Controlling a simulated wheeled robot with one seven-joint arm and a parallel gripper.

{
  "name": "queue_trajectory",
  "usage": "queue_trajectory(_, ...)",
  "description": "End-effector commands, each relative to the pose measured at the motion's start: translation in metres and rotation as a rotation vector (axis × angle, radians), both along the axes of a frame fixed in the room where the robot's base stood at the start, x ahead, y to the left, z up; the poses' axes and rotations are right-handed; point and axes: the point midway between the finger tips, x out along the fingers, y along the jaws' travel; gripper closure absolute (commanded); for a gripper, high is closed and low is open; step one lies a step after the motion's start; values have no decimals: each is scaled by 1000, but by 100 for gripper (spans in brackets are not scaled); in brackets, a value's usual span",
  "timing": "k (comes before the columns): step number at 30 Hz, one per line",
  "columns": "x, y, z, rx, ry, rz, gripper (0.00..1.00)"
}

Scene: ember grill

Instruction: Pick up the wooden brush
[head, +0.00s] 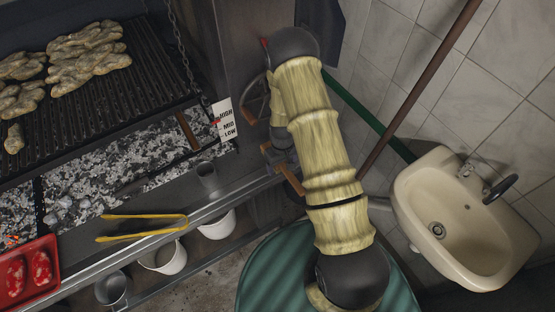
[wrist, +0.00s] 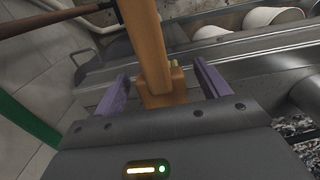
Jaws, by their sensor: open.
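An orange-brown wooden piece, which looks like the wooden brush (wrist: 148,45), runs between the fingers of my gripper (wrist: 162,82) in the wrist view, with a wider block at its near end. The two purple fingers stand apart, one on each side, with a gap to the wood on both sides. In the head view the brown wood (head: 291,181) shows beside the right end of the grill's front ledge, just below my gripper (head: 280,158). My arm and wrist partly hide it, and bristles cannot be made out.
The grill (head: 110,70) with meat and coals is at the left. Yellow tongs (head: 145,227) and a metal cup (head: 207,177) are on its ledge (head: 230,197). White buckets (head: 217,225) are below. A sink (head: 465,225) and a leaning brown pole (head: 420,80) are at the right.

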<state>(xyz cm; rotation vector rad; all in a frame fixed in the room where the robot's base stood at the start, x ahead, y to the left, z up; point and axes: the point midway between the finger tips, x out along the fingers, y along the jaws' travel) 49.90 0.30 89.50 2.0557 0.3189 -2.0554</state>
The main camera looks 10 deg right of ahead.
Motion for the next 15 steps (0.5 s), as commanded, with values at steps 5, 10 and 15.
queue_trajectory(5,0,0,0,0,0,0,25)
queue_trajectory(10,0,0,0,0,0,1,25)
queue_trajectory(15,0,0,0,0,0,1,49)
